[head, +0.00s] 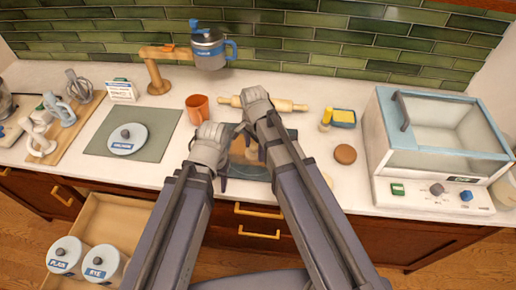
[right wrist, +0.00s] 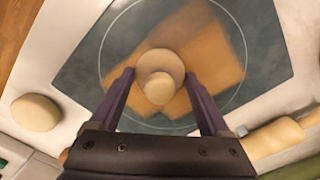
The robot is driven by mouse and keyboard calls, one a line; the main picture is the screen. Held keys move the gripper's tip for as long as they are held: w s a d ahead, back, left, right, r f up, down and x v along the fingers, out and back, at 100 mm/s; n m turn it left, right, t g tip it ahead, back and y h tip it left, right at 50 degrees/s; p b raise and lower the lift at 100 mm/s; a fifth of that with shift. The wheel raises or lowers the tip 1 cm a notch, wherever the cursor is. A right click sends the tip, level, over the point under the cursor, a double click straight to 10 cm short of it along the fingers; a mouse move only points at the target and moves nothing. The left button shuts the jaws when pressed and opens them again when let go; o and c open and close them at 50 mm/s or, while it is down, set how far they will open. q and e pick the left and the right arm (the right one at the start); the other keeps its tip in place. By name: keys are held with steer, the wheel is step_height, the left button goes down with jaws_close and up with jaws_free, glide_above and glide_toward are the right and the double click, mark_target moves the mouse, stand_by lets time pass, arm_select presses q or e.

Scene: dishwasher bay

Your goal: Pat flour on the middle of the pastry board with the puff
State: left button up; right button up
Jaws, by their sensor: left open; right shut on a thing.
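The puff (right wrist: 165,62) is a round tan pad with a pale knob (right wrist: 159,88). My right gripper (right wrist: 160,92) is shut on it, a finger on each side, over the pastry board (right wrist: 270,45). The board is dark grey-green with a thin circle line and a tan-orange patch under the puff. Whether the puff touches the board cannot be told. In the head view, the board (head: 262,172) is mostly hidden by my arms, and the puff is hard to make out. My left gripper (head: 229,152) is open beside the board's left part.
A rolling pin (head: 285,105) and orange cup (head: 197,108) stand behind the board. A grey mat (head: 160,145) with a lidded tub (head: 127,139) lies left. An open drawer (head: 110,212) holds two tubs.

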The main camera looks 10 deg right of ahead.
mark_target(229, 153)
steer(key=shift+w+a, duration=0.25)
steer(key=shift+a, duration=0.8)
steer(key=shift+a, duration=0.1)
steer(key=shift+w+a, duration=0.25)
steer(key=shift+a, duration=0.55)
steer(key=shift+w+a, duration=0.25)
steer(key=shift+a, duration=0.5)
steer(key=shift+w+a, duration=0.25)
steer(key=shift+a, duration=0.55)
steer(key=shift+w+a, duration=0.2)
steer(key=shift+a, duration=0.6)
arm_select(q)
step_height(229, 153, up, 6)
steer(key=p, duration=0.6)
arm_select(e)
step_height(229, 153, up, 6)
